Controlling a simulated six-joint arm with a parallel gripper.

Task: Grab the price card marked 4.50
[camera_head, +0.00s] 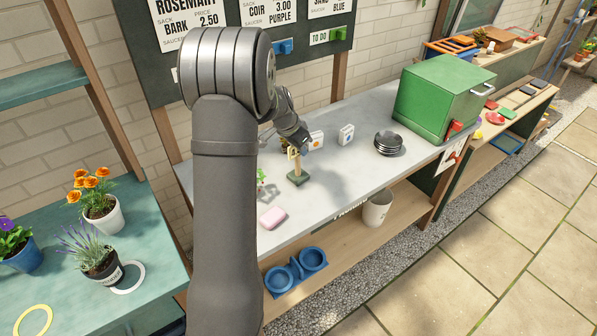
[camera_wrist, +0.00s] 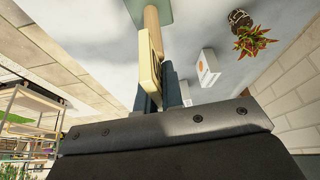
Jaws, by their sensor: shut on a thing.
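A cream price card (camera_head: 293,153) is at the top of a short wooden post on a green base (camera_head: 298,178) on the grey bench. In the wrist view the card (camera_wrist: 150,68) shows nearly edge-on, with the post (camera_wrist: 151,20) beyond it. Its marking cannot be read in either view. My gripper (camera_head: 297,146) is shut on the card; in the wrist view the dark fingers (camera_wrist: 160,90) stand on both sides of its near end. Whether the card still touches the post cannot be told.
Two small white boxes (camera_head: 346,134) stand behind and right of the post. Dark stacked saucers (camera_head: 388,143) and a green cabinet (camera_head: 444,97) are farther right. A pink block (camera_head: 273,217) lies near the front edge. A reddish potted plant (camera_wrist: 252,38) shows in the wrist view.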

